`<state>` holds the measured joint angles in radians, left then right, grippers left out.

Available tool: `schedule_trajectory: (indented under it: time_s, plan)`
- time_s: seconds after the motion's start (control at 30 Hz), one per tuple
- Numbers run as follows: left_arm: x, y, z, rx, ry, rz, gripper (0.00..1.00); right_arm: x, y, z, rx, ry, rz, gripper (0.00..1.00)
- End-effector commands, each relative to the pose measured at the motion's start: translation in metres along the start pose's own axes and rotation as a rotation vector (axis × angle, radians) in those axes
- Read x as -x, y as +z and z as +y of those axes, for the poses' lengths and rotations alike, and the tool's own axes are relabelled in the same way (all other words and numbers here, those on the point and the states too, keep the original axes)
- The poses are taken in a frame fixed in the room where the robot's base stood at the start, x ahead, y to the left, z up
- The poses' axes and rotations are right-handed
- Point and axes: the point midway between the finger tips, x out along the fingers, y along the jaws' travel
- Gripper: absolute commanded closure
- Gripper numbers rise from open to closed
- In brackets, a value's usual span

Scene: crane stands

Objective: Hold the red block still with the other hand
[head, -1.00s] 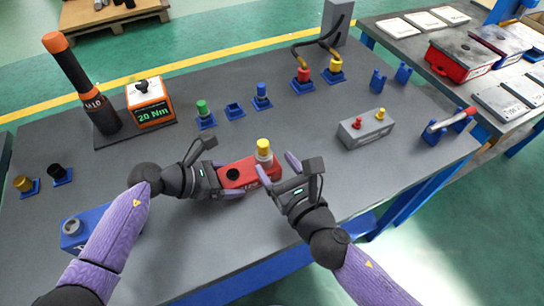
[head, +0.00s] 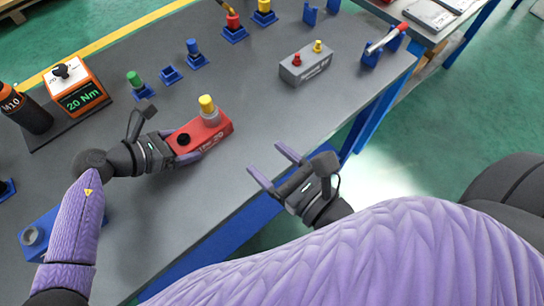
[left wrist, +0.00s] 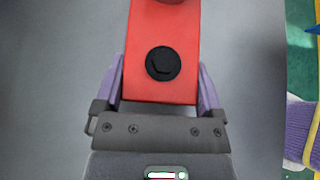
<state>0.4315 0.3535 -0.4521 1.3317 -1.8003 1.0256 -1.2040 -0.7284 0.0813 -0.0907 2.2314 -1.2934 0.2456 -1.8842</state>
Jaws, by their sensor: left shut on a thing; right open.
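The red block (head: 214,130) lies on the grey table, with a black hex-shaped socket or bolt at its near-left end and a silver fitting with a yellow top (head: 207,106) at its other end. My left gripper (head: 178,144) is shut on the block's left end; in the left wrist view the red block (left wrist: 150,88) sits between the two purple fingers. My right gripper (head: 269,166) is open and empty, to the right of the block and apart from it, near the table's front edge.
A blue block (head: 38,232) stands at the left front. A torque display (head: 80,95) reads 20 Nm. Blue stands with green (head: 135,80) and blue (head: 193,48) plugs are behind. A grey block (head: 305,62) stands at the back right.

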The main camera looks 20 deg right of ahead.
Motion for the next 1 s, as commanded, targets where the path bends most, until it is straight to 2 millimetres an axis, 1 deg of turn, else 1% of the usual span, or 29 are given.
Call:
schedule_trajectory:
  time_s: [0.17,0.2,0.23,0.43,0.53,0.57,0.67,0.7,0.8,0.9,1.0]
  plan:
    - [0.000,0.001,0.000,-0.001,0.001,-0.002,0.92,0.000,0.000,0.000,0.000,0.001,-0.001,0.25]
    - [0.000,0.001,0.000,-0.001,0.001,-0.002,0.06,0.000,0.000,0.000,0.000,0.001,-0.001,0.25]
    - [0.000,0.001,0.000,-0.001,0.001,-0.002,0.00,0.000,0.000,0.000,0.000,0.001,-0.001,0.25]
    - [0.000,0.001,0.000,0.000,0.001,-0.001,0.00,0.000,0.000,0.000,0.000,0.001,-0.001,0.25]
    - [0.009,0.000,0.001,-0.001,0.004,0.000,0.00,0.000,0.000,0.000,0.000,0.001,-0.001,0.25]
    - [0.015,0.000,0.002,-0.002,0.005,0.000,0.00,0.000,0.000,0.000,0.000,0.001,-0.001,0.25]
    - [0.042,-0.001,0.001,-0.003,0.004,0.003,0.00,0.000,0.000,0.000,0.000,0.001,-0.001,0.25]
    - [0.054,-0.001,0.001,-0.004,0.005,0.003,0.00,0.000,0.000,0.000,0.000,0.001,-0.001,0.25]
    - [0.082,-0.001,0.001,-0.002,0.004,0.003,0.00,0.000,0.000,0.000,0.000,0.001,-0.001,0.25]
    - [0.103,-0.001,0.001,-0.001,0.002,0.002,0.00,0.000,0.000,0.000,0.000,0.001,-0.001,0.25]
    - [0.116,0.000,0.000,-0.001,0.001,0.000,0.00,0.000,0.000,0.000,0.000,0.000,-0.001,0.25]
